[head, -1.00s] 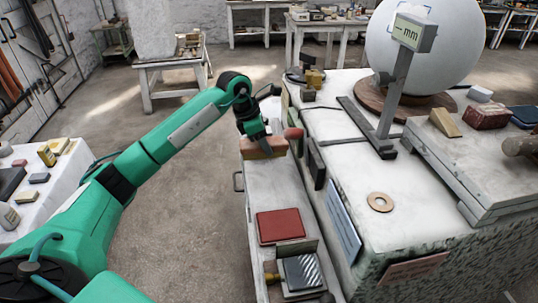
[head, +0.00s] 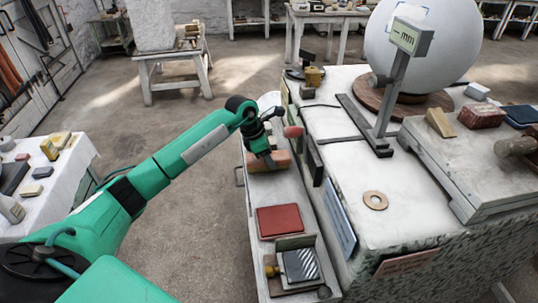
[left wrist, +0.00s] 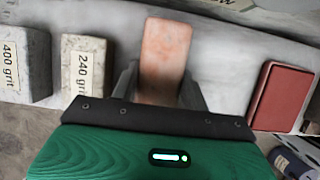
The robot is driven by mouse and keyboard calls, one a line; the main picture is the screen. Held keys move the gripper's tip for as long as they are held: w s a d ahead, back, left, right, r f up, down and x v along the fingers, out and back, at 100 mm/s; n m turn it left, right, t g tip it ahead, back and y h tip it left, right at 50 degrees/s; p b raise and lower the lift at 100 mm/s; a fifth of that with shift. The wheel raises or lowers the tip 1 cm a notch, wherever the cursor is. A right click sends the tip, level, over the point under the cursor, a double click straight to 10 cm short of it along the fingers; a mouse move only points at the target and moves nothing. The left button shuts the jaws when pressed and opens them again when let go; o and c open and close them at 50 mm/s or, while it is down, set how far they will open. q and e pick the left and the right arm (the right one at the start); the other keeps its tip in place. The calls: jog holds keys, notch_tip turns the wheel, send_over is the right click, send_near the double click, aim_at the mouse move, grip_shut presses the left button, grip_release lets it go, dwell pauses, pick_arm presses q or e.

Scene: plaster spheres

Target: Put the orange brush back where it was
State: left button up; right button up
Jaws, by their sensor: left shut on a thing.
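The orange brush (head: 268,161) shows as an orange block at the far part of the narrow pale side shelf (head: 268,190). My left gripper (head: 268,150) is shut on it from above. In the left wrist view the orange brush (left wrist: 165,52) sits between the two dark fingers (left wrist: 160,88), with the pale shelf surface around it. The brush looks at or just above the shelf; I cannot tell whether it touches. Its underside is hidden. My right gripper is not in view.
A red block (head: 279,222) lies nearer on the shelf, before a tray (head: 297,265) with a striped block. Blocks marked 400 grit (left wrist: 24,62) and 240 grit (left wrist: 84,65) stand beside the brush. The large stone-sided table (head: 345,190) borders the shelf on the right.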

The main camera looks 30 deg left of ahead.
pick_arm(q)
jog(key=o, duration=0.9)
jog(key=shift+f, duration=0.1)
jog(key=b+v, duration=0.3)
jog(key=v, duration=0.8)
jog(key=shift+s+a+r, duration=0.1)
jog(key=shift+a+r, duration=0.1)
jog(key=shift+r, duration=0.4)
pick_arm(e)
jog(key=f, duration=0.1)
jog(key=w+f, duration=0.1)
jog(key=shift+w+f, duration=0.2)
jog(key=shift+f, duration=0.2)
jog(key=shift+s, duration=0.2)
pick_arm(q)
jog(key=shift+s+f, duration=0.1)
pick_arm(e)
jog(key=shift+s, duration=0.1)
